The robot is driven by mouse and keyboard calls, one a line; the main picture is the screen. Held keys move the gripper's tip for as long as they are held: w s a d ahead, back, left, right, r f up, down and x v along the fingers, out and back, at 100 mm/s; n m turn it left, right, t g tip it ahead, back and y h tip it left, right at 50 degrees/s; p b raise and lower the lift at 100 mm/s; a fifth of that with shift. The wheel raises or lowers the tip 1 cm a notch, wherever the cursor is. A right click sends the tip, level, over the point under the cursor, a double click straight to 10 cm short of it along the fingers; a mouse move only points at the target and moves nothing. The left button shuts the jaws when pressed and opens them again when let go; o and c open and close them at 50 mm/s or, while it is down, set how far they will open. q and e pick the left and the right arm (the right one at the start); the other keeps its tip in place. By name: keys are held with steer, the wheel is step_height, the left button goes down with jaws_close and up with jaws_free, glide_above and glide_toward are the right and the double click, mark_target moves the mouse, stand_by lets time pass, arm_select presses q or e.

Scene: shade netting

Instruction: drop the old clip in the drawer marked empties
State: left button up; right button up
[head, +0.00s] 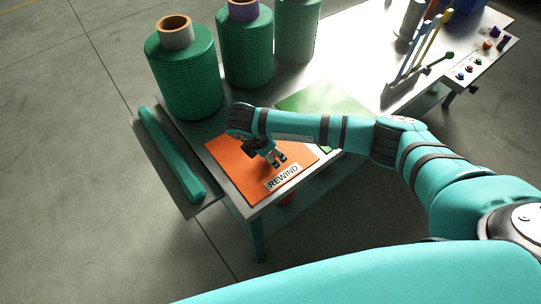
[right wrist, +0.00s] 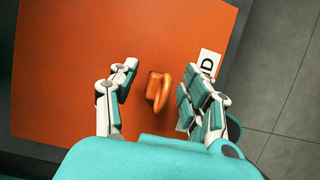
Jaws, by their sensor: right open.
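A small orange clip-like piece with a loop (right wrist: 160,90) lies on the orange mat (right wrist: 75,70); it is the only thing in view that could be the clip. My right gripper (right wrist: 158,84) is open above the mat, with the piece between its fingers and no finger clearly touching it. In the head view my right gripper (head: 277,160) points down over the orange mat (head: 228,157), and the piece cannot be made out there. No drawer marked empties shows. My left gripper is out of view.
A REWIND label (head: 283,177) lies on the mat's front edge. A green mat (head: 310,98) is beside it. Green netting rolls (head: 184,75) stand behind. A long green roll (head: 171,153) lies at the left edge. Tools (head: 425,45) and a button panel (head: 478,62) are far right.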

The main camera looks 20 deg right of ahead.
jaws_close()
